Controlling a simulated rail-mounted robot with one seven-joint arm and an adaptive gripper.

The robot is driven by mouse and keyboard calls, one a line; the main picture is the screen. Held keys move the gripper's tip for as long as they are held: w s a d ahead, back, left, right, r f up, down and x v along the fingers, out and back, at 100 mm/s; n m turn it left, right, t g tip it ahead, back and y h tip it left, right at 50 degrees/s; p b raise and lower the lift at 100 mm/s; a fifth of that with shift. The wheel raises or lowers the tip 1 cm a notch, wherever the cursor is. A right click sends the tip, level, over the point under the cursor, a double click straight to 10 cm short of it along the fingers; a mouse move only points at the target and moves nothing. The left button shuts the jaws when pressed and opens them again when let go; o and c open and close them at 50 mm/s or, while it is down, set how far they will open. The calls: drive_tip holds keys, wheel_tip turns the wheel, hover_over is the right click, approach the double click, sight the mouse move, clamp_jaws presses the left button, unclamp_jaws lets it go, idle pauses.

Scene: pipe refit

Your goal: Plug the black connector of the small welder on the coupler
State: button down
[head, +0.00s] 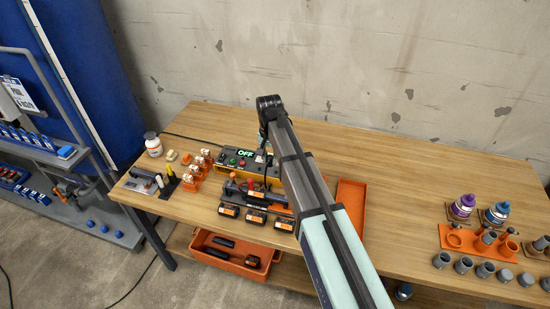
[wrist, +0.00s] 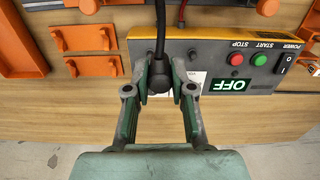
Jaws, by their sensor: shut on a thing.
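My gripper (wrist: 161,77) is shut on a black connector (wrist: 158,68), with a finger on each side of it. A thick black cable (wrist: 160,22) runs from the connector toward the top of the wrist view. The small welder (wrist: 228,62), a dark grey box with yellow edging, is beside the gripper on the right. Its display (wrist: 228,86) reads OFF. In the head view the welder (head: 243,165) stands at the back left of the bench, and my arm hides the gripper and connector. I cannot tell which part is the coupler.
Several orange fittings (head: 195,172) stand left of the welder on the wooden bench (head: 340,138). Battery packs (head: 256,216) lie in front. An orange tray (head: 350,198) is to the right. Orange holders (wrist: 85,38) show in the wrist view. Bottles (head: 463,205) and grey pipe pieces stand far right.

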drive_tip(key=s+n, duration=0.2)
drive_tip(key=n, duration=0.1)
drive_tip(key=s+a+r+n+p, duration=0.1)
drive_tip(key=s+n, duration=0.2)
drive_tip(key=n, duration=0.1)
drive_tip(key=s+a+n, duration=0.1)
drive_tip(key=s+n, duration=0.2)
drive_tip(key=n, duration=0.1)
drive_tip(key=shift+r+p, duration=0.15)
drive_tip(key=shift+p, duration=0.25)
drive_tip(key=n, duration=0.3)
drive_tip(key=shift+n, duration=0.3)
drive_tip(key=shift+f, duration=0.25)
drive_tip(key=shift+f+b, duration=1.2)
drive_tip(key=shift+f, duration=0.35)
drive_tip(key=shift+f, duration=0.45)
drive_tip(key=shift+f, duration=0.35)
